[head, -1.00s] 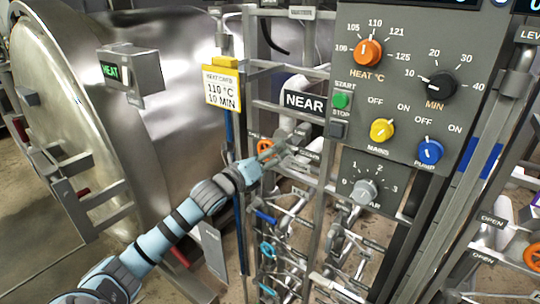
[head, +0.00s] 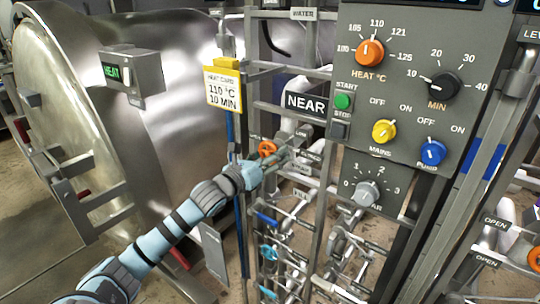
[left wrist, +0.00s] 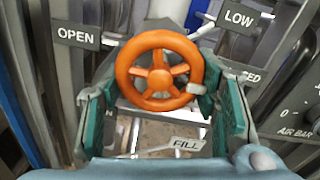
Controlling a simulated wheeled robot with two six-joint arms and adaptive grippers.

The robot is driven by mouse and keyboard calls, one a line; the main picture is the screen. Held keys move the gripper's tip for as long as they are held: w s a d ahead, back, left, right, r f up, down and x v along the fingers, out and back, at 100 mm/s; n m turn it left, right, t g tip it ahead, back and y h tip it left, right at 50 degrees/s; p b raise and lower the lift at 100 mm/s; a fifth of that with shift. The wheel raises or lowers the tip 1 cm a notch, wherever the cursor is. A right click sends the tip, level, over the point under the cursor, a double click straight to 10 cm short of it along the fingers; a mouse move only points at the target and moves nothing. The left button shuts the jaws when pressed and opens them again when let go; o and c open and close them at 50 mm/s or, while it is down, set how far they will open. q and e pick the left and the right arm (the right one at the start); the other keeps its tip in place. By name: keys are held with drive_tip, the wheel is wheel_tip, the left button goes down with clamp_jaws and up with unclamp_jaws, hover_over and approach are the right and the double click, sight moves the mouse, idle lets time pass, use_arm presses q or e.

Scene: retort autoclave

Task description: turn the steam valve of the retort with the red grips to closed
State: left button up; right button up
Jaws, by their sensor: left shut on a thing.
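An orange five-spoked handwheel (left wrist: 159,78) sits between the green-padded fingers of my left gripper (left wrist: 150,104) in the left wrist view, and the gripper is shut on it. An OPEN plate (left wrist: 77,35) is at the wheel's left, and a partly hidden plate ending in "CED" (left wrist: 243,76) is at its right. In the head view my left gripper (head: 283,156) reaches the orange wheel (head: 267,148), below the NEAR sign (head: 305,102). The large steel retort (head: 170,70) stands at the left, with a small red part (head: 83,193) low on it. My right gripper is not in view.
The control panel (head: 405,120) with its knobs stands right of the wheel. Pipes and blue-handled valves (head: 268,252) crowd the space below. Another orange wheel (head: 533,257) is at the far right. A yellow-topped heat card (head: 224,88) hangs above my left forearm.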

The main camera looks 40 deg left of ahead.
use_arm(q)
drive_tip(key=o, duration=1.2)
